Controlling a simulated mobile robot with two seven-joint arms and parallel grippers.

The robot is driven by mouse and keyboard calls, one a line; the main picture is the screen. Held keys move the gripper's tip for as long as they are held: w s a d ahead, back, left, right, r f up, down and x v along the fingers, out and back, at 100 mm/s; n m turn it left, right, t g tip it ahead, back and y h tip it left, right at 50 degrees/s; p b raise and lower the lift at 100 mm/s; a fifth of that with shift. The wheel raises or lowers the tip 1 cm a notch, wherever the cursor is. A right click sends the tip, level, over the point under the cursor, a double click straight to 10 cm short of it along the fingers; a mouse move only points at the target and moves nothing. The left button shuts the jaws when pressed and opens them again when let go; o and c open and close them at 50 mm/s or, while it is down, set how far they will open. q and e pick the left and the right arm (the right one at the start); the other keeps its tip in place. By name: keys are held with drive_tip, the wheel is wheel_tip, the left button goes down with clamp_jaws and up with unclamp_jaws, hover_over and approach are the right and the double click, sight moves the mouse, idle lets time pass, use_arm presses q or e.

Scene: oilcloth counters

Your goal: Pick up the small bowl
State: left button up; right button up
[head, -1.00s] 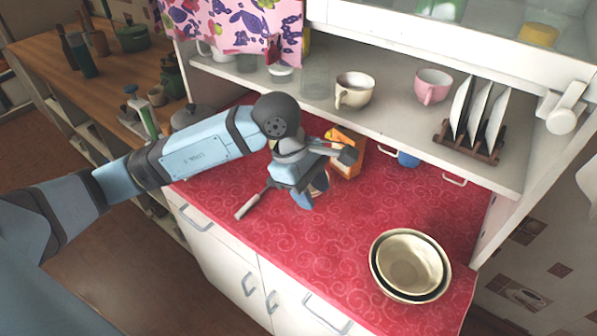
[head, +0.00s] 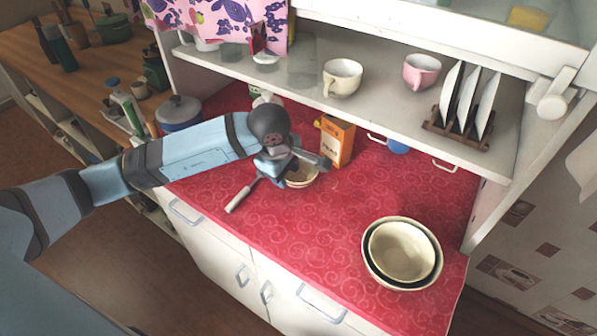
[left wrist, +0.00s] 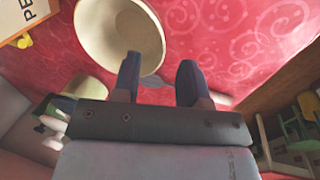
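A small cream bowl (head: 303,177) sits on the red counter, partly hidden behind my left gripper (head: 284,166) in the head view. In the left wrist view, this bowl (left wrist: 118,36) lies just beyond the two fingers of my left gripper (left wrist: 159,78). The fingers are spread apart, with a gap between them and nothing held. The near rim of the bowl comes close to the left finger; I cannot tell whether they touch. My right gripper is not in view.
Two nested larger bowls (head: 402,252) stand at the counter's front right. An orange box (head: 337,141) stands behind the small bowl. A utensil with a pale handle (head: 238,199) lies left of it. A shelf with cups (head: 342,77) overhangs the back. The middle counter is clear.

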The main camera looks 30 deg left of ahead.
sight(299, 174)
use_arm(q)
drive_tip(key=shift+x, duration=1.85)
drive_tip(key=shift+w, duration=0.1)
clamp_jaws()
drive_tip(key=shift+r, duration=0.1)
